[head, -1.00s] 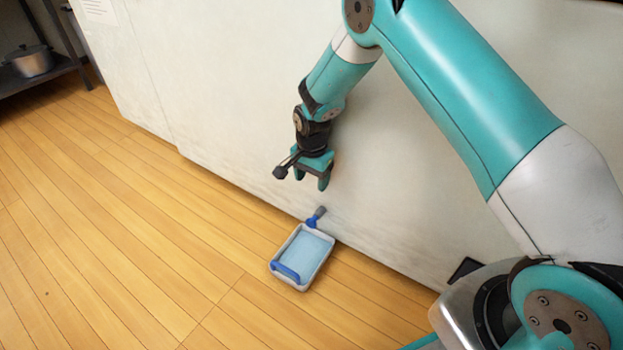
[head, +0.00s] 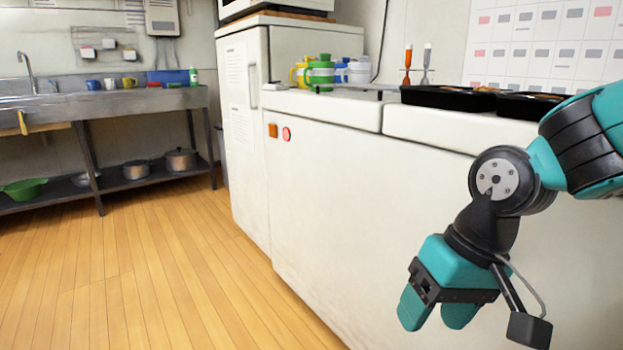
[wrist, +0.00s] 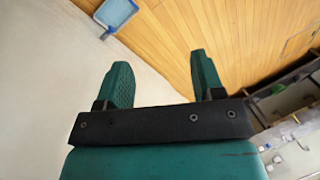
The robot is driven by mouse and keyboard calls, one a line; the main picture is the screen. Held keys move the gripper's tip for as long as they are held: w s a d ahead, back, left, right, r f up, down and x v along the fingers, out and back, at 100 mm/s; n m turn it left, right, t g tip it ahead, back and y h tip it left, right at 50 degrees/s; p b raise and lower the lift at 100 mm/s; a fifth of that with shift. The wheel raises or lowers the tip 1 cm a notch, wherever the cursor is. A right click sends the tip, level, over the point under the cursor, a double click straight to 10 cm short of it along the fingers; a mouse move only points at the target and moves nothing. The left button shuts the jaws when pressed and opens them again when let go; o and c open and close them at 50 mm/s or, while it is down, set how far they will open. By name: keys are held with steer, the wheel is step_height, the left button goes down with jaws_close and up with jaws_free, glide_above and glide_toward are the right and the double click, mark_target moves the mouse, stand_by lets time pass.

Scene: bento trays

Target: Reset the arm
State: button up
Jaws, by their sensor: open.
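My gripper (head: 437,312) hangs at the lower right of the head view, in front of the white counter front (head: 340,220) and below its top. Its two teal fingers point down, stand apart and hold nothing. In the wrist view the open fingers (wrist: 163,80) show with floor and counter wall beyond them. My arm reaches in from the right edge of the head view, with the elbow bent.
Black trays (head: 450,97) sit on the counter top, with green and yellow cups (head: 320,73) further left. A steel sink table (head: 100,102) stands at far left. The wooden floor (head: 130,280) is clear there. A blue-and-white tray (wrist: 116,12) lies on the floor.

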steer(key=s+r+n+p, duration=0.3)
steer(key=s+r+n, duration=0.25)
steer(key=s, duration=0.45)
step_height(320, 180, up, 37)
steer(key=m+p, duration=0.1)
steer(key=p, duration=3.5)
steer(key=shift+f+y, duration=0.2)
steer(key=shift+y, duration=0.2)
